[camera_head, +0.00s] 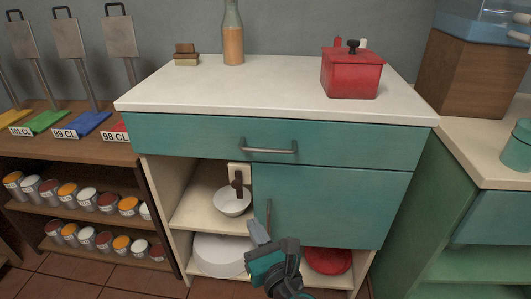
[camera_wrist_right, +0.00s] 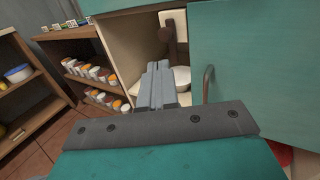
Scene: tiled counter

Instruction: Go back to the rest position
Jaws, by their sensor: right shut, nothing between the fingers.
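My right gripper (camera_head: 260,236) is shut and empty in the head view. It is in front of the teal cabinet, low and near the vertical handle (camera_head: 268,216) of the sliding door. In the right wrist view its closed fingers (camera_wrist_right: 157,88) point toward the open cabinet section, with the door handle (camera_wrist_right: 208,84) just to their right. I cannot tell from these views whether it touches the handle. My left gripper is not in view.
The teal cabinet door (camera_head: 335,205) covers the right section. The open left section holds a white bowl (camera_head: 232,204) and a large white dish (camera_head: 215,256). A red pot (camera_head: 351,74) and a bottle (camera_head: 233,38) stand on the white countertop (camera_head: 250,98). Shelves with cans stand left.

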